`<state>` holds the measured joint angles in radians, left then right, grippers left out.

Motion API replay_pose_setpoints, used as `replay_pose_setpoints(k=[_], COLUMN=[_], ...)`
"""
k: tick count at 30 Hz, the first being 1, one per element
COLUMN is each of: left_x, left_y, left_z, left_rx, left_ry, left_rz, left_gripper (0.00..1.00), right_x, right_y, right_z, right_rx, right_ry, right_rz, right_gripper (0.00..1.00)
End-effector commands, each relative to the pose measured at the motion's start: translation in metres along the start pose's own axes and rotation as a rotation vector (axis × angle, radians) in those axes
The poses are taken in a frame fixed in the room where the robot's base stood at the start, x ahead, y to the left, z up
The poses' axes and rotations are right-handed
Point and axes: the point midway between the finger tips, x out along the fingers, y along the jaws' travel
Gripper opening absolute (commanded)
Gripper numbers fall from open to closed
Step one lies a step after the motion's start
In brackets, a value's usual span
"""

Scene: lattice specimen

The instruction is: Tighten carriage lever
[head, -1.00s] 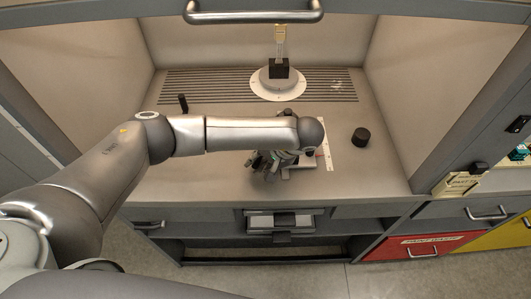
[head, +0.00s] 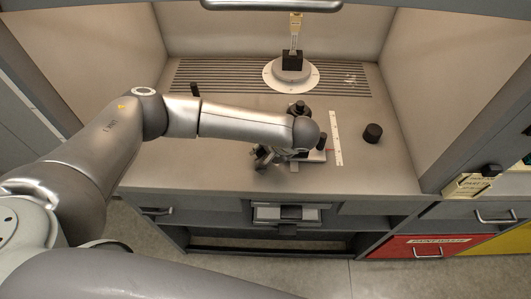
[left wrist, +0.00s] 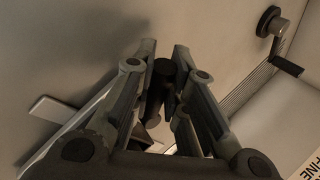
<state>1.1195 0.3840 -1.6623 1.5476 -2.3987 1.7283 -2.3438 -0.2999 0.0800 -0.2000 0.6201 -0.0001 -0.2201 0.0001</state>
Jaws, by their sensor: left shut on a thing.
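A small fixture (head: 314,156) with dark knobs and a pale base plate stands near the front of the cabinet floor, partly hidden behind my left wrist. My left gripper (head: 266,157) is low at its left side. In the left wrist view the two fingers of my left gripper (left wrist: 163,78) are shut on a dark, round-ended lever (left wrist: 164,68), which I take to be the carriage lever. Its lower part and the rest of the fixture are mostly hidden by the fingers. My right gripper is not in view.
A white scale strip (head: 336,138) lies right of the fixture, with a black cylinder (head: 372,133) beyond it. A round white base (head: 291,76) carries a black block and a pale upright piece at the back. A dark post (head: 195,89) stands at left. Side walls enclose the floor.

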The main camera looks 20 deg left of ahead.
Motion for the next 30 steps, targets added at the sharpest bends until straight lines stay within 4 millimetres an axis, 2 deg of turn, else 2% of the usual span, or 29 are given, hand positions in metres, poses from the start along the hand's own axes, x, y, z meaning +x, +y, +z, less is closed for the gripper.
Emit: replay_pose_setpoints(k=[11,19,30], left_x=[0.002,0.011,0.013], left_y=[-0.004,-0.017,-0.02], left_z=[-0.001,-0.002,-0.003], left_rx=[0.053,0.272,0.333], left_ry=[0.039,0.183,0.223], left_rz=[-0.002,-0.004,-0.004], left_gripper=[0.0,0.0,0.0], right_x=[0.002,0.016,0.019], right_y=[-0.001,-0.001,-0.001], right_z=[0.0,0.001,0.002], right_rx=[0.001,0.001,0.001], right_ry=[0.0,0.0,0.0], right_rz=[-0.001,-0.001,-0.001], right_gripper=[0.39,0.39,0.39])
